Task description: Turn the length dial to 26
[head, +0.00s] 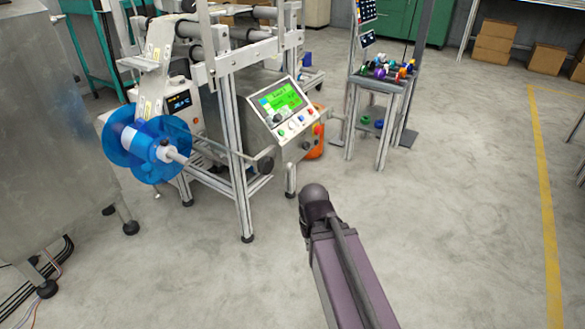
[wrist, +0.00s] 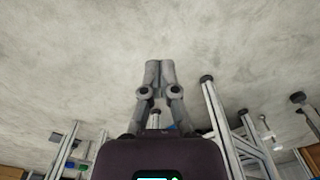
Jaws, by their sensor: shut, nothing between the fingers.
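A control panel (head: 262,101) on the machine's frame has a lit green screen (head: 284,99), with text too small to read. Small knobs and coloured buttons (head: 297,120) sit below the screen, and a small dark round part (head: 307,146) shows lower on the front. I cannot tell which of these is the length dial or what it reads. My gripper (wrist: 160,66) is shut and empty in the wrist view, with bare floor behind its fingertips. In the head view my arm stands in front of and to the right of the panel; the fingers cannot be made out there.
A blue reel (head: 147,150) sits on a shaft at the machine's left. A small stand (head: 382,87) with coloured spools is behind on the right. An orange object (head: 316,140) is beside the panel. The floor (head: 450,220) on the right is clear.

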